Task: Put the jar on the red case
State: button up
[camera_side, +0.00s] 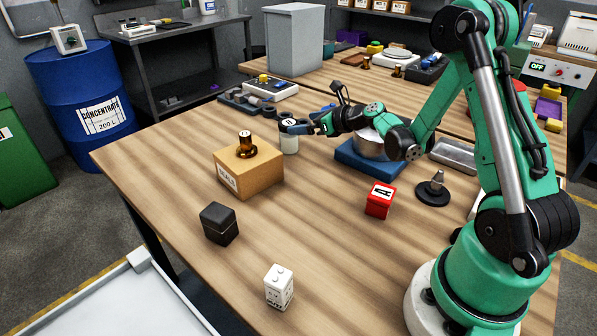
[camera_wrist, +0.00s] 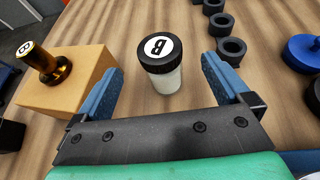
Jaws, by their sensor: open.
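The jar (camera_wrist: 163,72) has a pale body and a black lid with a white label marked B. It stands upright on the wooden table, and in the side view the jar (camera_side: 289,144) is partly behind my gripper (camera_side: 306,127). In the wrist view my gripper (camera_wrist: 157,84) is open, with its blue fingers apart on either side of the jar's near part. I cannot tell whether a finger touches it. The red case (camera_side: 380,200), with an A on it, sits on the table nearer the arm's base and is not in the wrist view.
A cardboard box (camera_side: 249,175) with an amber bottle (camera_side: 246,145) on it stands left of the jar. A dark box (camera_side: 219,223) and a white case (camera_side: 279,286) are nearer the front. A blue block (camera_side: 352,160) lies under my arm. Black rings (camera_wrist: 231,48) lie right of the jar.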

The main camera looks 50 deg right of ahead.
jog(key=v, duration=0.6)
jog(key=s+a+r+n+g, duration=0.2)
jog(key=a+n, duration=0.6)
jog(key=n, duration=0.8)
jog(key=s+a+r+n+g, duration=0.2)
jog(key=s+a+n+g, duration=0.2)
jog(key=a+n, duration=0.5)
jog(key=s+n, duration=0.2)
jog(key=n, duration=0.5)
jog(key=shift+s+r+n+h, duration=0.15)
jog(key=shift+r+n+h, duration=0.05)
jog(key=shift+n+h, duration=0.1)
jog(key=shift+o, duration=0.3)
jog(key=n, duration=0.1)
jog(key=s+n, duration=0.1)
jog(key=shift+a+n+g, duration=0.15)
jog(key=shift+n+g, duration=0.15)
jog(key=shift+r, duration=0.1)
